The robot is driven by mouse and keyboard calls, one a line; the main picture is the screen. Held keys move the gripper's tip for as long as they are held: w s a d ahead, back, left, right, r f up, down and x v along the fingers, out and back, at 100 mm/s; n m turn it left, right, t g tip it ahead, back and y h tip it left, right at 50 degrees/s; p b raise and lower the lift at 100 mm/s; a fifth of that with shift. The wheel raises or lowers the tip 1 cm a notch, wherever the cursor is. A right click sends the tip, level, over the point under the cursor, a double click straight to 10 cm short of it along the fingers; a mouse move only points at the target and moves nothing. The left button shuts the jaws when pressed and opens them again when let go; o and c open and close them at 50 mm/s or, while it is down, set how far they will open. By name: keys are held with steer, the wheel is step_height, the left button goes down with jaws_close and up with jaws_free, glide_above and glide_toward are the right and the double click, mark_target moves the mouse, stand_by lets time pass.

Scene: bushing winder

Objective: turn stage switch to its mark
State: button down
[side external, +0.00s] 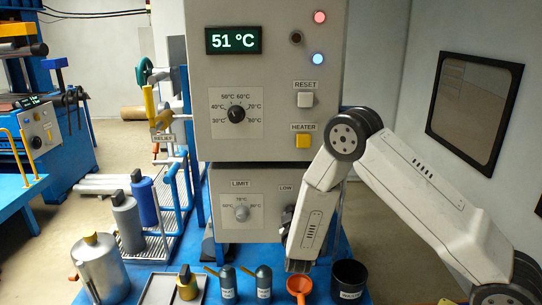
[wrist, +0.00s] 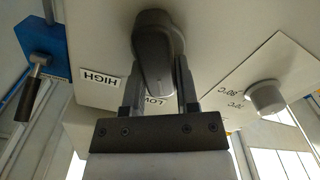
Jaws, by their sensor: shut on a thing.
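The stage switch is a dark grey rotary knob (wrist: 158,40) on the light grey panel, seen in the wrist view. Its LOW label (wrist: 154,100) shows partly between my fingers, and its HIGH label (wrist: 102,79) is to the left; both look upside down there. My gripper (wrist: 158,72) has one finger on each side of the knob and is shut on it. In the side external view my gripper (side external: 287,216) is at the right edge of the lower panel, just below the LOW label (side external: 286,188). The switch is mostly hidden there by my wrist, and I cannot tell its mark.
The LIMIT knob (side external: 241,213) is left of my gripper on the same panel. Above are the temperature dial (side external: 236,114), the RESET button (side external: 305,99) and the yellow HEATER button (side external: 303,141). An orange funnel (side external: 299,286) and a black cup (side external: 349,280) stand below my wrist.

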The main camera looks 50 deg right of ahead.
stand_by(0.3)
steer(key=shift+c, duration=1.8)
jaws_free()
steer(key=shift+a, duration=0.1)
steer(key=v, duration=0.7)
steer(key=shift+s+a, duration=0.25)
steer(key=shift+s, duration=0.1)
